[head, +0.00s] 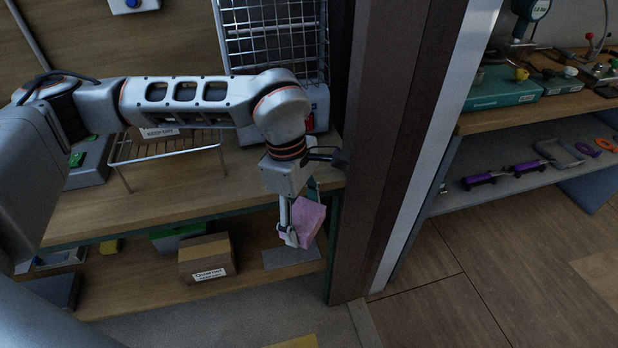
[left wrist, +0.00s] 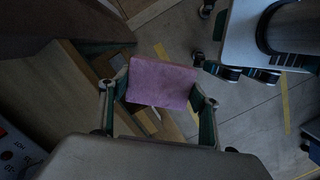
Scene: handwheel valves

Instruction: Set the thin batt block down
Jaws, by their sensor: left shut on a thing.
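The thin batt block is a pink slab (head: 309,218) in the head view, tilted. My left gripper (head: 293,236) is shut on it and holds it in front of the workbench edge, above the lower shelf. In the left wrist view the pink block (left wrist: 163,82) sits between the two fingers of the left gripper (left wrist: 158,100), one at each side edge. The fingers partly hide its edges. My right gripper is in neither view.
The lower shelf (head: 140,290) carries a cardboard box (head: 207,258) and a flat grey piece (head: 290,257) below the block. A wire rack (head: 165,150) stands on the wooden bench top. A dark brown post (head: 375,160) rises close right of the gripper.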

